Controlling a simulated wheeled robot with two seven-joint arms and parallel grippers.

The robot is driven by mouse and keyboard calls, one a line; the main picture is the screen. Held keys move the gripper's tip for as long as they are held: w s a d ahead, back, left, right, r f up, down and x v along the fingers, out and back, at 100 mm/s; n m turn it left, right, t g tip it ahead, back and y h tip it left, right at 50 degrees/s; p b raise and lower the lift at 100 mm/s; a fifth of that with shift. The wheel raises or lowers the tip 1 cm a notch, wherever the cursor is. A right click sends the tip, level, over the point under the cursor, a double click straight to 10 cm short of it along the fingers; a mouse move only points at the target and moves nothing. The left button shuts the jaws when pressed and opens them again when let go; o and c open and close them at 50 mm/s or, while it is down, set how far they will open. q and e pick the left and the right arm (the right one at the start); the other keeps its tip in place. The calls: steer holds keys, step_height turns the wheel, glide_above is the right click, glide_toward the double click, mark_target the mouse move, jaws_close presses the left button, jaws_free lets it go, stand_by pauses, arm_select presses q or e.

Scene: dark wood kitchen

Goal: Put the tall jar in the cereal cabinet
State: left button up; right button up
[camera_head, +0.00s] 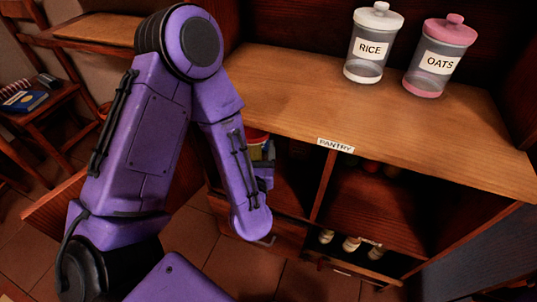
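Two clear jars with lids stand on the wooden counter top. The RICE jar (371,50) has a white lid, and the OATS jar (437,62) to its right has a pink lid. I cannot tell which is meant by the tall jar. My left arm reaches into the open cabinet below the counter. Its gripper (265,172) is mostly hidden by the forearm, beside a small red-lidded container (257,143) at the left compartment. I cannot tell whether it grips that container. My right gripper is out of view.
A PANTRY label (335,145) sits on the counter's front edge. An upright divider (323,185) splits the open cabinet (375,208) below it. Several small bottles (350,243) stand low inside. A chair (45,115) with books is at the left.

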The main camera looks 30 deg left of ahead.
arm_select(q)
steer(key=w+a, duration=0.2)
steer(key=w, duration=0.6)
steer(key=shift+w, duration=0.3)
step_height(320, 180, down, 7)
steer(key=b, duration=0.1)
steer(key=shift+w+b, duration=0.2)
steer(key=shift+b, duration=0.2)
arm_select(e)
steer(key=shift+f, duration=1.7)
arm_select(q)
steer(key=shift+a+f, duration=0.1)
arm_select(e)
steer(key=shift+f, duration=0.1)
arm_select(q)
steer(key=o, duration=1.1)
steer(key=v, duration=1.2)
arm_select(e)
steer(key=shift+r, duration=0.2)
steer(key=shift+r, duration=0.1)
